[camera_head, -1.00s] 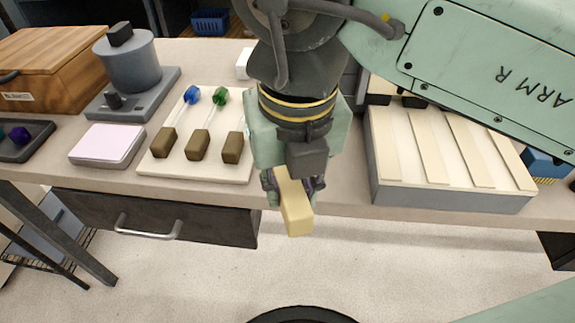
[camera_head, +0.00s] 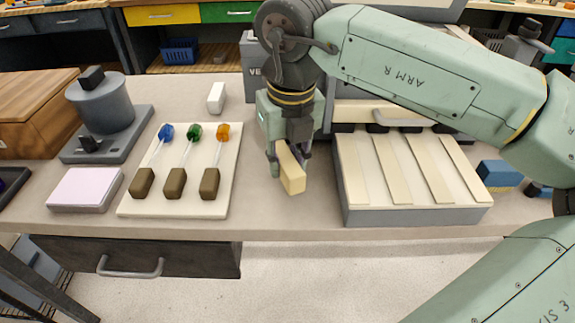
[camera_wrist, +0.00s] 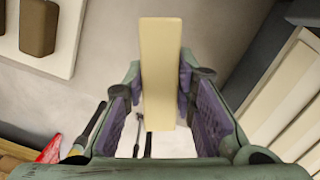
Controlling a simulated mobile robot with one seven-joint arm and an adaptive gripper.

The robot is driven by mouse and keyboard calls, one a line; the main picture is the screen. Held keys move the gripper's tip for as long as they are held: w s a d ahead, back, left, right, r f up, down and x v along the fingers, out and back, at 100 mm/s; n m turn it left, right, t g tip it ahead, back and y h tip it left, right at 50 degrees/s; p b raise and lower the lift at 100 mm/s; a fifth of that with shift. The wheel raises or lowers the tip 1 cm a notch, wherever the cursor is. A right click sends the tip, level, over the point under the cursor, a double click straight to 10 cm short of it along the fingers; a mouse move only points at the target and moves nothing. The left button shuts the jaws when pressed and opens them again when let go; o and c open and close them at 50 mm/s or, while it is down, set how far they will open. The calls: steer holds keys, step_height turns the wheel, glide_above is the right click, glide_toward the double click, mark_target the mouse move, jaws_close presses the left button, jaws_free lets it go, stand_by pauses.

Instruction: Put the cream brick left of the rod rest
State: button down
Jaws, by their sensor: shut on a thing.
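My gripper (camera_head: 288,160) is shut on the cream brick (camera_head: 293,181) and holds it over the strip of bench between the two boards. The brick's height above the bench is hard to tell. In the wrist view the cream brick (camera_wrist: 160,65) sits between the two purple-padded fingers of my gripper (camera_wrist: 160,100). A pale board (camera_head: 130,209) at left carries three rods with blue, green and orange heads and brown blocks. A grey block with cream slats (camera_head: 416,214) stands right of the brick. Which of these is the rod rest is not certain.
A small white block (camera_head: 216,97) stands behind the pale board. A grey pot on a base (camera_head: 103,105), a pale pad (camera_head: 85,188) and a wooden box (camera_head: 35,110) stand at left. A blue and cream block (camera_head: 497,174) lies at right. Bare bench lies around the brick.

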mark_target(288, 172)
steer(key=shift+w+d, duration=0.1)
steer(key=shift+w, duration=0.5)
step_height(288, 172, down, 3)
steer(key=shift+s+r+p, duration=0.1)
steer(key=shift+p, duration=0.5)
steer(key=shift+f, duration=0.4)
steer(key=shift+f+b, duration=0.25)
steer(key=shift+b, duration=0.1)
steer(key=c, duration=1.3)
jaws_free()
steer(key=shift+r, duration=0.1)
steer(key=r, duration=0.4)
steer(key=s+r, duration=0.1)
steer(key=r, duration=0.7)
steer(key=shift+s+d+r, duration=0.15)
steer(key=shift+s+d, duration=0.05)
steer(key=shift+d, duration=0.1)
